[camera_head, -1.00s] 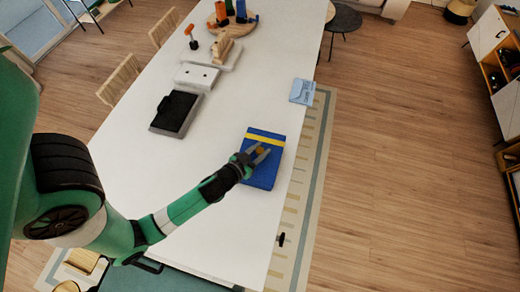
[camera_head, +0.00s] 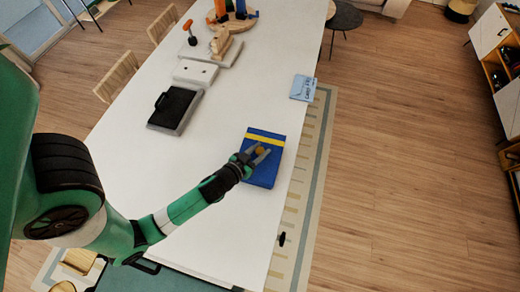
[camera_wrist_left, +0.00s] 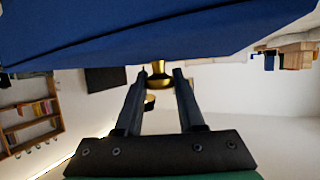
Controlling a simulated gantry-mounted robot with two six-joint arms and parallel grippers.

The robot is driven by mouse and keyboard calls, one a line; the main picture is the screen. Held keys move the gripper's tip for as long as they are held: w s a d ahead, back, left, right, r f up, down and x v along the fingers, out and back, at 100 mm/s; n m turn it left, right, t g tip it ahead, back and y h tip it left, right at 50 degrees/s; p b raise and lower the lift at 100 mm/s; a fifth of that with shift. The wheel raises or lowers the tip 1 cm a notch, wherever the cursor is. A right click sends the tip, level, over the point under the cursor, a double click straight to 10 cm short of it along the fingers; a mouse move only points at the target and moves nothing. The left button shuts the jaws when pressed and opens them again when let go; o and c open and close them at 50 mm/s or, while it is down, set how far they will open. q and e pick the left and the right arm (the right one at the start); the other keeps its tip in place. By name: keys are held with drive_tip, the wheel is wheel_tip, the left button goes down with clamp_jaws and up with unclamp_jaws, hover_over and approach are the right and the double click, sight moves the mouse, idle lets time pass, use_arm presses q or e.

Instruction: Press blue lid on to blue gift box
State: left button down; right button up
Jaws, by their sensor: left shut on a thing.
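The blue lid (camera_head: 262,143), with a yellow stripe, lies over the blue gift box (camera_head: 263,180) near the table's right edge. Lid and box blend together, so I cannot tell how fully the lid is seated. A small gold knob (camera_head: 262,150) stands on the lid. It also shows in the left wrist view (camera_wrist_left: 157,80), against a broad blue face (camera_wrist_left: 130,35). My left gripper (camera_head: 258,154) is shut on the knob, its two fingers on either side of it. My right gripper is out of view.
The white table (camera_head: 215,125) is clear around the box. A black slab with a handle (camera_head: 176,105), a white block (camera_head: 196,72) and wooden pieces (camera_head: 222,42) stand farther up. A light-blue packet (camera_head: 303,88) lies at the right edge.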

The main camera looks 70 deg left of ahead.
use_arm(q)
drive_tip(key=shift+f, duration=0.15)
drive_tip(key=shift+c, duration=2.2)
unclamp_jaws()
drive_tip(key=shift+s, duration=0.1)
drive_tip(key=b+v, duration=0.1)
drive_tip(key=v, duration=0.4)
drive_tip(key=b+v, duration=0.1)
drive_tip(key=v, duration=0.3)
drive_tip(key=shift+s+d+f, duration=0.1)
drive_tip(key=shift+s+d, duration=0.2)
drive_tip(key=shift+d, duration=0.1)
drive_tip(key=shift+s+d+r+b, duration=0.25)
drive_tip(key=shift+s+r+b, duration=0.2)
drive_tip(key=shift+s+r, duration=0.15)
